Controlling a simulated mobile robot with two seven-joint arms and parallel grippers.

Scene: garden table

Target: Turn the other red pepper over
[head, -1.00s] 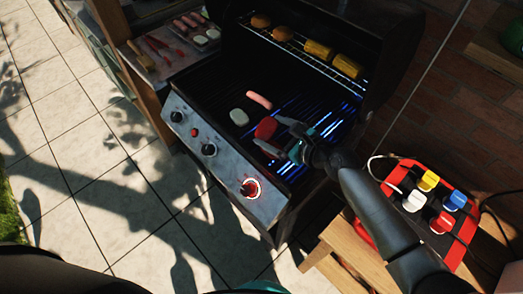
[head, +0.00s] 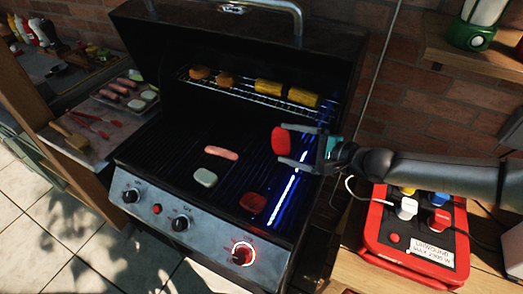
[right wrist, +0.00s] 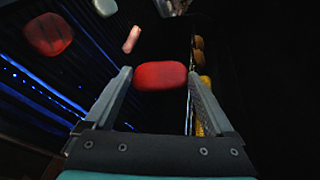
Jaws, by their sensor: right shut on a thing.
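One red pepper (head: 281,141) is held between the two fingers of my right gripper (head: 293,145), above the right part of the grill grate. The wrist view shows this pepper (right wrist: 160,75) at the fingertips, its visible face plain red. The other red pepper (head: 253,203) lies on the grate near the front edge, below and left of the gripper. In the wrist view that pepper (right wrist: 48,35) is at the upper left, with darker streaks on its face. My left gripper is not in view.
A sausage (head: 221,153) and a pale piece (head: 205,177) lie on the grate. Corn (head: 286,92) and round brown pieces (head: 200,73) sit on the upper rack under the open lid (head: 215,35). A red box (head: 372,228) with coloured plugs stands right.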

